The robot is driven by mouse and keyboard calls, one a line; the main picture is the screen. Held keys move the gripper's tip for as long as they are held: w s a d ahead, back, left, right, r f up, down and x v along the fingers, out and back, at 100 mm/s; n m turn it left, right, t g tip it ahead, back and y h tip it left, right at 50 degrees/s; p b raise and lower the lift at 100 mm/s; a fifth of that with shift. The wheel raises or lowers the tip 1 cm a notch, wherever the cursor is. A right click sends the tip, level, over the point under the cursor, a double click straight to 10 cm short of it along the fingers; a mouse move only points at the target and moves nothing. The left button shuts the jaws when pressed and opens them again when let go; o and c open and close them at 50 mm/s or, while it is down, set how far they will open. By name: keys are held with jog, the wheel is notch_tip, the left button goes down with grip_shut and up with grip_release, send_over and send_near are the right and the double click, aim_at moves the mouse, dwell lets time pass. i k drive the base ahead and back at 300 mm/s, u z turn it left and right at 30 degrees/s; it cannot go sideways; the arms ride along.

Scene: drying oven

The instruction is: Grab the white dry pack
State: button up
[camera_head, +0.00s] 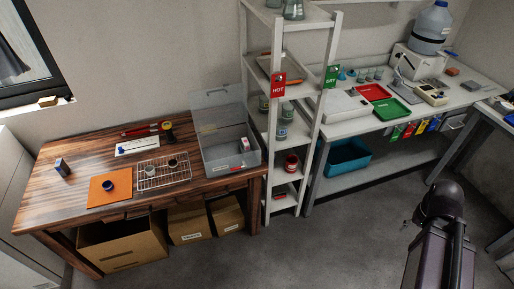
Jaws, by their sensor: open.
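A small white pack with a reddish mark (245,145) is inside the clear plastic box (216,160), near its right wall. It may be the dry pack, but it is too small to read. The box stands at the right end of the wooden table, with its clear lid (212,97) raised at the back. Part of my dark arm shows at the lower right, over the floor and far from the box. My gripper's fingers cannot be made out in this view.
The wooden table (75,150) also holds a wire rack (150,180), an orange mat (98,193) and a small box (62,167). White shelves (310,110) stand right of it. A long bench (345,108) carries red and green trays. The grey floor (350,235) is clear.

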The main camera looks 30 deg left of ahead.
aim_at(246, 145)
jog(key=z, duration=0.2)
jog(key=k, duration=1.25)
jog(key=u, duration=1.2)
jog(key=i, duration=1.4)
jog(key=u, duration=0.05)
